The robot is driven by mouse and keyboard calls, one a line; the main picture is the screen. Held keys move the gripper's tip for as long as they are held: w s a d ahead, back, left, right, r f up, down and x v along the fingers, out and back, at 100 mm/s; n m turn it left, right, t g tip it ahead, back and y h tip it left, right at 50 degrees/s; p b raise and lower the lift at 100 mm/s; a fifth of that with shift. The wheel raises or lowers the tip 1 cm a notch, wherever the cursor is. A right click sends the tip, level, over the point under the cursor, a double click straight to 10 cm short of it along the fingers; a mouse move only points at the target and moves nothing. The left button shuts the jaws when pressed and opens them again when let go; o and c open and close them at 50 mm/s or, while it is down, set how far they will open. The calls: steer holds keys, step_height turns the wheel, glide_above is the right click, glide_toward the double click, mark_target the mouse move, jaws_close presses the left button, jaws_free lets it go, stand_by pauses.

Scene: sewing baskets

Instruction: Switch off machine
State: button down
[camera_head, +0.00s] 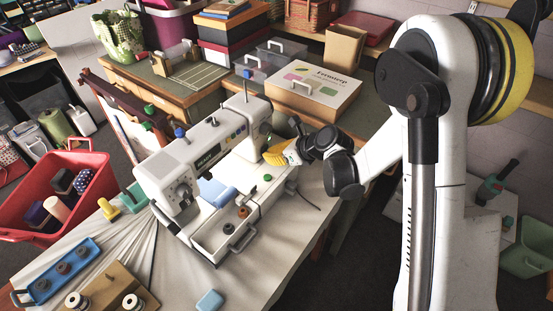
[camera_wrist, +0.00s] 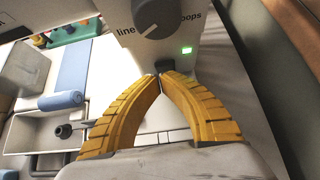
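The white sewing machine (camera_head: 178,166) stands on the cloth-covered table in the head view. My gripper (camera_head: 266,157) is at the machine's right end, its yellow fingers pointing at that side. In the wrist view the fingers of my gripper (camera_wrist: 160,76) curve together, and their tips meet or nearly meet. Just beyond the tips is a small black switch (camera_wrist: 165,66) on the white panel; I cannot tell whether they touch it. Above it a small green light (camera_wrist: 187,50) is lit. A grey dial (camera_wrist: 158,14) sits between the words "line" and "oops", the latter cut off.
A white box with a printed lid (camera_head: 313,90) stands behind my gripper. A blue cloth roll (camera_wrist: 62,100) lies left of the fingers. A red basket of spools (camera_head: 40,232) and a blue tray (camera_head: 60,271) are at the left. The table's right edge is near my arm.

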steer(key=shift+w+a+r+h+p, duration=0.2)
steer(key=shift+a+r+h+p, duration=0.15)
steer(key=shift+p, duration=0.25)
steer(key=shift+w+a+f+g, duration=0.1)
steer(key=shift+g, duration=0.2)
steer(key=shift+r+p, duration=0.35)
steer(key=shift+r, duration=0.5)
